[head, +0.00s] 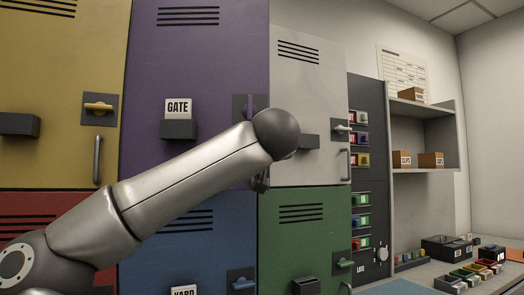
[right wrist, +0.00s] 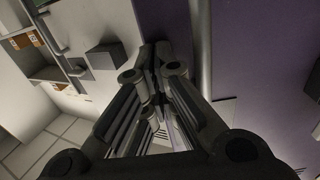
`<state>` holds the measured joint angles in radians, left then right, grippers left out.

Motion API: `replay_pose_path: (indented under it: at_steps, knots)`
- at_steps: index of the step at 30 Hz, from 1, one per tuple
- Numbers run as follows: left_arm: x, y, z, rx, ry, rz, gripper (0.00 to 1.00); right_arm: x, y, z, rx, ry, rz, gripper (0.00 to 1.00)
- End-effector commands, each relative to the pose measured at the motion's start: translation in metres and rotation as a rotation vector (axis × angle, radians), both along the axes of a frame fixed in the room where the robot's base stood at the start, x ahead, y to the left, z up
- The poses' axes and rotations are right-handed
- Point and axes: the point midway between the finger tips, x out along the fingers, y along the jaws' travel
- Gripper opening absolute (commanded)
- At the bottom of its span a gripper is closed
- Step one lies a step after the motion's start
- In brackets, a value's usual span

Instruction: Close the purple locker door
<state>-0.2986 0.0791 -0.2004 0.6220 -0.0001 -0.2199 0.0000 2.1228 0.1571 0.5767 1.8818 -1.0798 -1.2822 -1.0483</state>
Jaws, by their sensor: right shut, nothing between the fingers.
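The purple locker door (head: 200,70) is in the upper row, with a GATE card in its holder. Its right edge stands out in front of the white locker, so it looks slightly ajar. Its purple latch knob (head: 249,108) is partly behind my arm. In the right wrist view the purple surface (right wrist: 260,50) fills the right side, with a grey bar handle (right wrist: 202,45) on it. My right gripper (right wrist: 155,55) is shut and empty, its fingertips close to the purple door's edge; I cannot tell whether they touch. My left gripper is not in view.
The white locker (head: 308,80) is right of the purple door, the yellow one (head: 60,60) left. Red, blue and green lockers are below. A shelf (head: 425,110) and a counter with trays (head: 400,287) stand at the right. My arm crosses the lockers.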

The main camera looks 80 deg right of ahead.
Motion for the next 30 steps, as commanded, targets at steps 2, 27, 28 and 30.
replay_pose_path:
  at_steps: [2,27,28,30]
  knots:
    - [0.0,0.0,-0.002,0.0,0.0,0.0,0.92,0.001,-0.015,-0.001,0.004,-0.002,0.04,0.0]
    - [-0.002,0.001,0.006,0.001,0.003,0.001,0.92,0.045,-0.126,0.0,0.002,0.0,0.469,0.0]
    - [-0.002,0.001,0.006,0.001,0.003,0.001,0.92,0.046,-0.128,0.0,0.003,0.0,0.481,0.0]
    - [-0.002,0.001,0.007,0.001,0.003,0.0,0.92,0.048,-0.131,0.0,0.003,0.0,0.508,0.0]
